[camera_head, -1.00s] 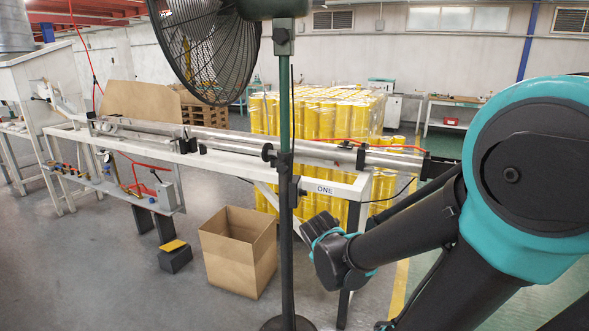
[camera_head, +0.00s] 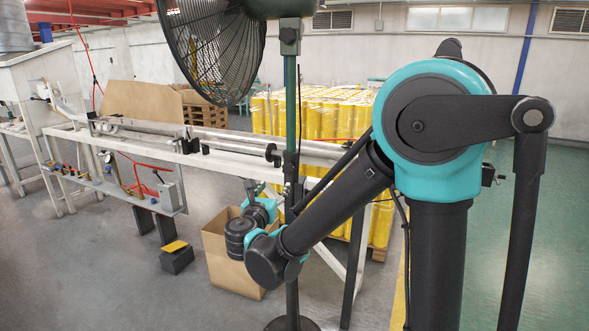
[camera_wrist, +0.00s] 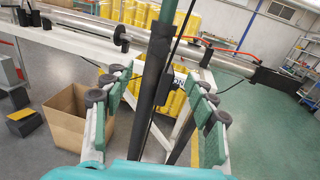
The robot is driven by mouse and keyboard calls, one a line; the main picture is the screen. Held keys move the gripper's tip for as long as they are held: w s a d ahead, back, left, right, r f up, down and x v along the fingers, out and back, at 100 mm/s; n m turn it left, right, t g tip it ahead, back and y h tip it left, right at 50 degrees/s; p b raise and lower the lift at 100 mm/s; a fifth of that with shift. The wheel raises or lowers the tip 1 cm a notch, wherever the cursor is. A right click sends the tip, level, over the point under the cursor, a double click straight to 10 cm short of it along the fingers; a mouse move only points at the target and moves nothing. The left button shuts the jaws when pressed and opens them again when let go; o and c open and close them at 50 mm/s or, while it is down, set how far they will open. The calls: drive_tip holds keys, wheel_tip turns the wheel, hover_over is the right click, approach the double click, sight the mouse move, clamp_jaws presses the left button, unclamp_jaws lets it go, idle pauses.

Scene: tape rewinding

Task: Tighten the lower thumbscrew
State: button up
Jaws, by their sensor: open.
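The lower clamp area is partly hidden by my arm, so I cannot make out the lower thumbscrew clearly there. In the wrist view the pole (camera_wrist: 163,40) runs between my fingers, with a dark collar and a small dark knob-like part (camera_wrist: 163,98) at its side. My gripper (camera_wrist: 157,75) is open and empty, its green-padded fingers on either side of the pole in the picture. It also shows near the pole in the head view (camera_head: 264,190).
A white bench with metal tubes (camera_head: 230,140) stands behind the pole. An open cardboard box (camera_head: 228,272) and a small black block with a yellow top (camera_head: 176,258) are on the floor. Yellow rolls (camera_head: 320,122) are stacked behind.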

sight(287, 168)
drive_tip(key=w, duration=0.5)
drive_tip(key=w+d, duration=0.1)
drive_tip(key=w, duration=0.5)
drive_tip(key=w+d, duration=0.1)
drive_tip(key=w, duration=0.5)
drive_tip(key=shift+d, duration=0.25)
drive_tip(key=shift+c, duration=0.3)
drive_tip(key=c, duration=1.1)
drive_tip(key=shift+m, duration=0.8)
drive_tip(key=o, duration=1.2)
drive_tip(key=shift+c, duration=0.2)
drive_tip(key=shift+s, duration=0.1)
drive_tip(key=s+a, duration=0.1)
drive_tip(key=s, duration=1)
drive_tip(key=shift+s+a, duration=0.3)
drive_tip(key=shift+s, duration=0.1)
